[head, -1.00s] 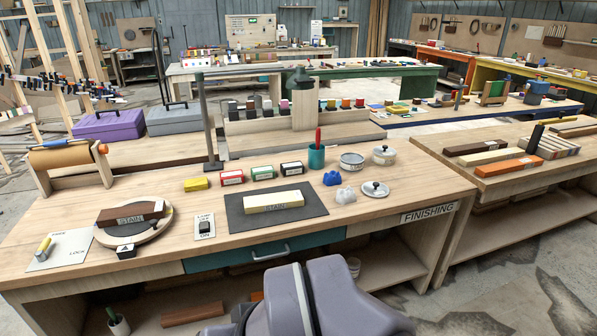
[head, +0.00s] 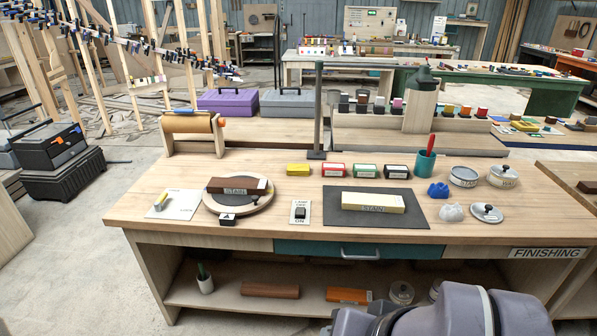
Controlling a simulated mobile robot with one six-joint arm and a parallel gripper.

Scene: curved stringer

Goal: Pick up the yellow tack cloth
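A small yellow rectangular item (head: 298,169), which looks like the yellow tack cloth, lies on the finishing bench (head: 270,222), left of a row of red, green and black boxes. It lies flat behind the dark mat and is fully in view. A part of my arm shows at the bottom right, in front of the bench. My gripper is not in view.
A dark mat (head: 415,217) carries a pale STAIN block (head: 372,203). A round turntable (head: 238,203) bears a brown block (head: 237,186). An upright post (head: 318,110) stands close behind the yellow item. Blue (head: 438,190) and white (head: 452,211) crumpled lumps lie right.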

